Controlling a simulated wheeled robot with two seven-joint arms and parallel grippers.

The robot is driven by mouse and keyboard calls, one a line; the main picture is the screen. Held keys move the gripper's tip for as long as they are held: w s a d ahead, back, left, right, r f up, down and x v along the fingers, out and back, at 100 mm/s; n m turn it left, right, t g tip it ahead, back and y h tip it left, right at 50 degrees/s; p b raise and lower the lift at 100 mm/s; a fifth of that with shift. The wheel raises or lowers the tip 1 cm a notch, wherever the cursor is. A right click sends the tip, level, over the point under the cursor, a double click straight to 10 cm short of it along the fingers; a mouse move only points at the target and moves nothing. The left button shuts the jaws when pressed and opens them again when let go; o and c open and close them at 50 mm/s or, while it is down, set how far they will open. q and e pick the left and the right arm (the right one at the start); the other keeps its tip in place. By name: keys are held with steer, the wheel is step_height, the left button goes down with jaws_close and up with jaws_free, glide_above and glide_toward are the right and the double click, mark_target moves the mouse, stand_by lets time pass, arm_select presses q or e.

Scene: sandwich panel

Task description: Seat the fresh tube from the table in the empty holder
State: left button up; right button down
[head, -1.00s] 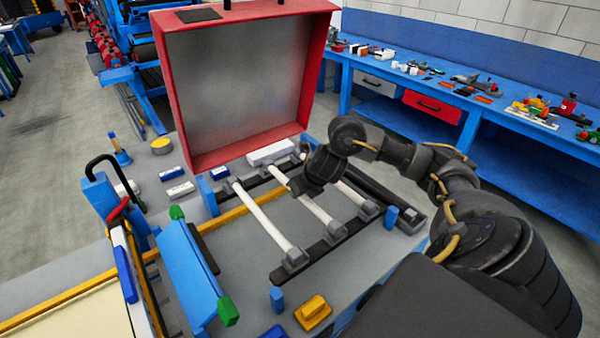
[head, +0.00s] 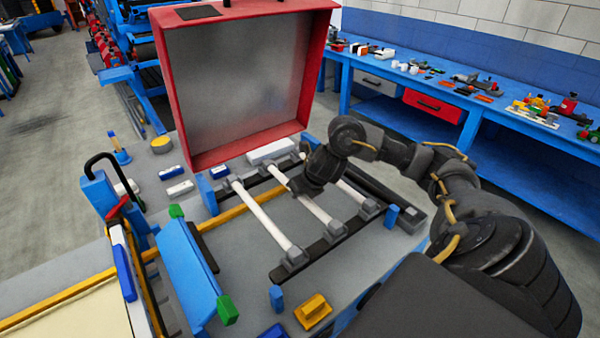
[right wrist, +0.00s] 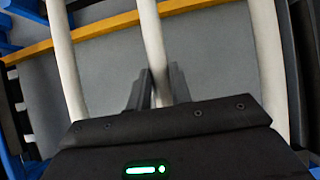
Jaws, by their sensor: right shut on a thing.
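Three white tubes lie side by side across the open panel bay: a left tube (head: 262,218), a middle tube (head: 316,210) and a right tube (head: 352,191). Grey end holders carry them, with near ones at the left (head: 296,257), middle (head: 337,230) and right (head: 370,208). My right gripper (head: 294,188) is shut on the middle tube, which shows between its fingers (right wrist: 157,92) in the right wrist view. The middle tube lines up with its holders; I cannot tell whether its ends are fully seated. My left gripper is out of view.
A raised red-framed lid (head: 312,85) stands behind the bay. A blue bar with green ends (head: 188,268) lies left of the tubes. A yellow block (head: 313,311) and small blue posts (head: 276,298) stand in front. A blue bench (head: 450,90) runs along the wall.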

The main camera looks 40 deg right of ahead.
steer(key=c, duration=1.2)
jaws_free()
steer(key=p+v, duration=0.3)
steer(key=v, duration=0.6)
steer(key=shift+s+r+p, duration=0.1)
steer(key=shift+r+p, duration=0.2)
steer(key=shift+r, duration=0.1)
steer(key=shift+s+a+r, duration=0.1)
steer(key=shift+s+r, duration=0.3)
